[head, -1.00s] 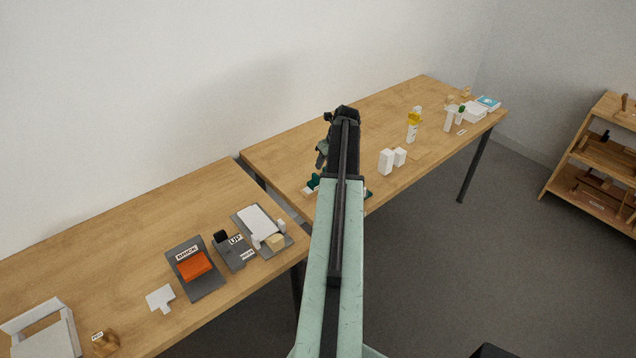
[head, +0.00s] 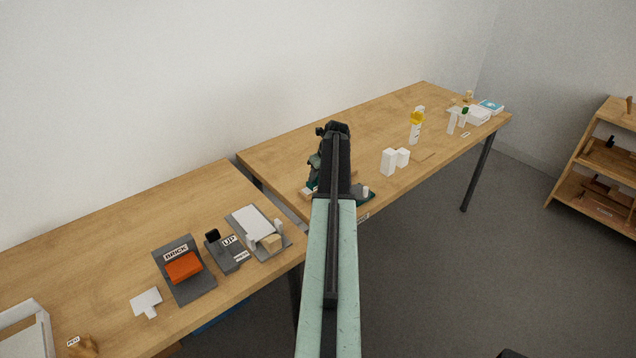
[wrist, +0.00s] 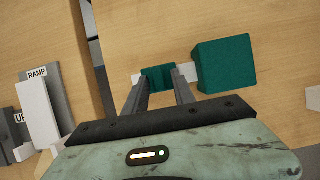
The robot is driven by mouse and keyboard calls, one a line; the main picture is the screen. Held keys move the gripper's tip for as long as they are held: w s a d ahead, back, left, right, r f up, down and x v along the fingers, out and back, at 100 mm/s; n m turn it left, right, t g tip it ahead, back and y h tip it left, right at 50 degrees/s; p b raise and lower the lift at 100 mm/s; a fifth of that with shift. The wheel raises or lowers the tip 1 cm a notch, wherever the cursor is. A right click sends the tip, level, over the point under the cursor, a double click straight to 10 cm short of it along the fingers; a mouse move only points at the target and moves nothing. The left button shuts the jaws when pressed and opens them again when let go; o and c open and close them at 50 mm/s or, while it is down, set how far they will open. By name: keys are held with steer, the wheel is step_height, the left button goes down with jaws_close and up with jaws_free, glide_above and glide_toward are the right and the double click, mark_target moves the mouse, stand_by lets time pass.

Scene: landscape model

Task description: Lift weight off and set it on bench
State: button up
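In the wrist view, my gripper (wrist: 159,78) has its two fingers apart, one on each side of a small dark green block (wrist: 158,77). I cannot tell whether they touch it. A white strip (wrist: 187,72) shows at both sides of this block. A larger green block (wrist: 225,63) lies just to the right. I cannot tell which piece is the weight. The wooden bench (head: 270,150) lies beneath.
A nearer table (head: 60,235) holds a BRICK stand (head: 185,275), an UP block (head: 228,243) and a RAMP piece (wrist: 38,110). White boxes (head: 389,161) and a yellow-topped bottle (head: 415,128) stand right of my arm. The bench's back middle is clear.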

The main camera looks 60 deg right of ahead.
jaws_close()
steer(key=shift+w+r+p, duration=0.15)
steer(key=shift+r+p, duration=0.55)
steer(key=shift+r, duration=0.15)
steer(key=shift+r+p, duration=1.7)
steer(key=shift+p, duration=0.15)
